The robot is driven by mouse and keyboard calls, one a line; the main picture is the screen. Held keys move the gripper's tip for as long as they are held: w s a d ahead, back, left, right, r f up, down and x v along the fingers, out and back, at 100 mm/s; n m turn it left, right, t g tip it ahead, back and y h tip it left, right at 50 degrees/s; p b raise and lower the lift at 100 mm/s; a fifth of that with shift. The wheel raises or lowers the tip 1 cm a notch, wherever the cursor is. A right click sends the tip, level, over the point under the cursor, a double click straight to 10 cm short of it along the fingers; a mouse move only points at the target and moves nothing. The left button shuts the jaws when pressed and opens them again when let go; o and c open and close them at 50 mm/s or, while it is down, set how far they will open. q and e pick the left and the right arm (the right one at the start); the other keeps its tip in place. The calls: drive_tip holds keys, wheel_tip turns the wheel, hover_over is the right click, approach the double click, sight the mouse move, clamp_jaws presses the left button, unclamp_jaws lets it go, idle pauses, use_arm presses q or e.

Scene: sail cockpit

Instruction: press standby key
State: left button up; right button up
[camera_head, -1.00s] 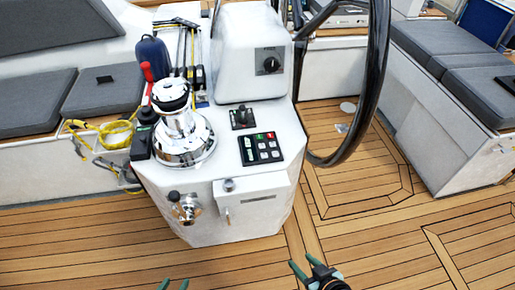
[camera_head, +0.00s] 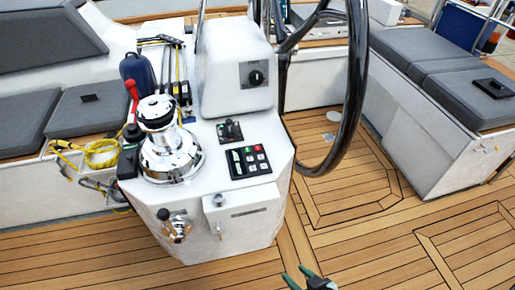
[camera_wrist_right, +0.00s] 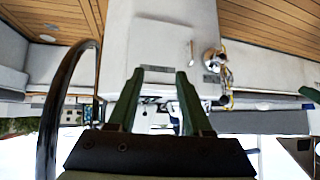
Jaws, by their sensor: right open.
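The key panel (camera_head: 249,161) is a black plate with several small keys, some green, red and white, on the sloping white top of the console. The labels are too small to read, so I cannot tell which is the standby key. My right gripper (camera_head: 301,275) is at the bottom edge of the head view, lower than the panel and apart from it. In the right wrist view its two green fingers (camera_wrist_right: 160,72) are spread with nothing between them, before the white console face. A green tip at that view's right edge looks like my left gripper (camera_wrist_right: 309,94); its jaws cannot be judged.
A lever control (camera_head: 230,131) sits just behind the panel. A chrome winch (camera_head: 168,153) stands left of it, and a white housing with a knob (camera_head: 256,78) rises behind. The black steering wheel (camera_head: 352,100) is at the right. The teak floor in front is clear.

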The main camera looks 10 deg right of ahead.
clamp_jaws()
idle(1.5)
